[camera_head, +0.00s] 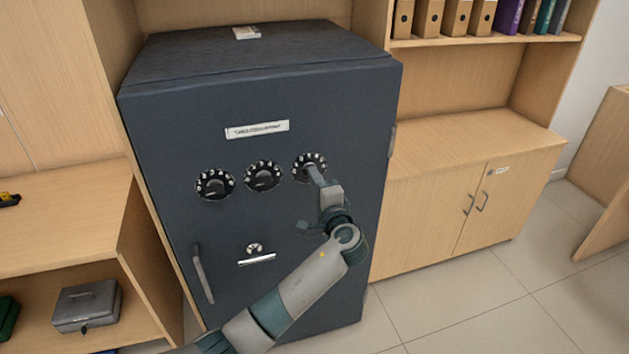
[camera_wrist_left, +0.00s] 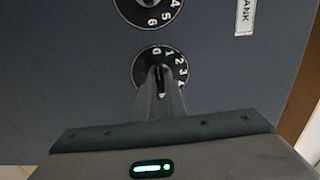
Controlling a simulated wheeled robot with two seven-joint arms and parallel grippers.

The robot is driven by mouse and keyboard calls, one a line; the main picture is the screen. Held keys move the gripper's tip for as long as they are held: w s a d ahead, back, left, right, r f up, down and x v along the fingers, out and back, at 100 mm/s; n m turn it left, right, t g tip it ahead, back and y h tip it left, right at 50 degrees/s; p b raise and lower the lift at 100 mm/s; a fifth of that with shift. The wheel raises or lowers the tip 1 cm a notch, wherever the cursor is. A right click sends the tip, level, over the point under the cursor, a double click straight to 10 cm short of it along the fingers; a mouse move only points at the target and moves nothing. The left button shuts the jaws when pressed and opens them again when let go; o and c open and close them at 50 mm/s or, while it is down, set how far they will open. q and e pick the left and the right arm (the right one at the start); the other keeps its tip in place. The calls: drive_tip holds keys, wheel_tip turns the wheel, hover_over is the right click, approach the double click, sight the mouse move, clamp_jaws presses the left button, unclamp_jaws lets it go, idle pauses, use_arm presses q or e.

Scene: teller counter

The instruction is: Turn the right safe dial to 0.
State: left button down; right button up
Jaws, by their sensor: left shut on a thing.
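The right safe dial (camera_head: 307,159) is a round black disc with white numbers on the dark safe door. In the left wrist view this dial (camera_wrist_left: 143,67) shows 0 at its top edge and 1, 2, 3 and 4 running down its right side. My left gripper (camera_head: 316,174) is at the dial, its fingers shut on the dial's knob. In the wrist view the fingers (camera_wrist_left: 160,88) come up from below and cover the lower part of the dial. The knob's pointer is mostly hidden, so I cannot tell its setting. My right gripper is not in view.
The middle dial (camera_head: 262,177) and left dial (camera_head: 215,184) are beside it on the safe door (camera_head: 220,110). Below are a small keyhole fitting (camera_head: 254,249) and a door handle (camera_head: 203,273). A low cupboard (camera_head: 435,215) stands to the right. The tiled floor at right is clear.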

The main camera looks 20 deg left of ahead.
use_arm(q)
drive_tip(key=shift+f, duration=0.1)
drive_tip(key=c, duration=1.8)
unclamp_jaws()
drive_tip(key=shift+s+d, duration=0.1)
